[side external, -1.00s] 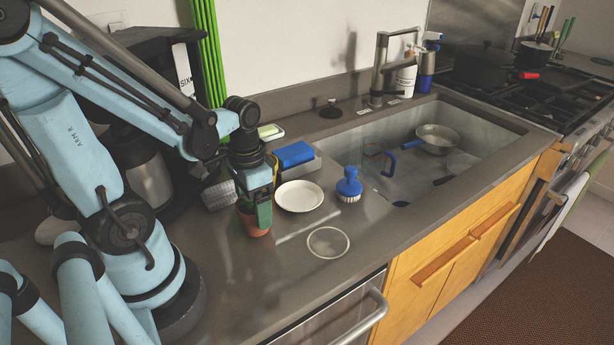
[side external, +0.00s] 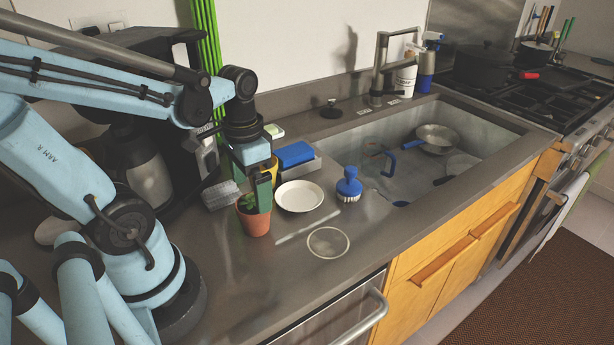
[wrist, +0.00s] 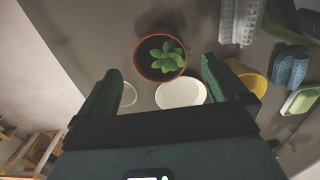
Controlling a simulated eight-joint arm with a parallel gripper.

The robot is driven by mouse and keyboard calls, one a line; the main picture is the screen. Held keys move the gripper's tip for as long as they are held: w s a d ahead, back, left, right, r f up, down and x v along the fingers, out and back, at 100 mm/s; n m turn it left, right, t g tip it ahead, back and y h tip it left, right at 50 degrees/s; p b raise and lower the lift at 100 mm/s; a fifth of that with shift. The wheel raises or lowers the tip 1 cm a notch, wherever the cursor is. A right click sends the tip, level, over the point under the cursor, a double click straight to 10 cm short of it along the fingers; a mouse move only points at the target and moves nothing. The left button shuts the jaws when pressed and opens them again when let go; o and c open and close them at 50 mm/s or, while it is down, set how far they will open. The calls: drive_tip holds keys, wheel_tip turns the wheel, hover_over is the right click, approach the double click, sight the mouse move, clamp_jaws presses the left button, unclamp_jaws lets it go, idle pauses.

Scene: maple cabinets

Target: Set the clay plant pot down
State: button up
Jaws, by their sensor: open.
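The clay plant pot (side external: 256,222) stands upright on the grey counter (side external: 300,285), with a small green plant in it. In the wrist view the pot's rim (wrist: 137,66) and the plant (wrist: 165,56) show from above, beyond the fingertips. My gripper (side external: 262,193) is above and at the pot's top in the side view, with a finger in front of the plant. In the wrist view my gripper (wrist: 158,88) has its two green fingers wide apart with nothing between them.
A white plate (side external: 299,196) and a clear round disc (side external: 328,242) lie right of the pot. A blue brush (side external: 349,184) stands by the sink (side external: 400,150). A yellow pot (wrist: 247,78) and a grey rack (wrist: 240,20) are close by. The counter in front is clear.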

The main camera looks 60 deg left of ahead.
sight(253, 203)
wheel_tip(253, 203, up, 7)
drive_tip(key=w+d+f+t, duration=0.1)
drive_tip(key=w+d+t, duration=0.6)
drive_tip(key=shift+f, duration=0.4)
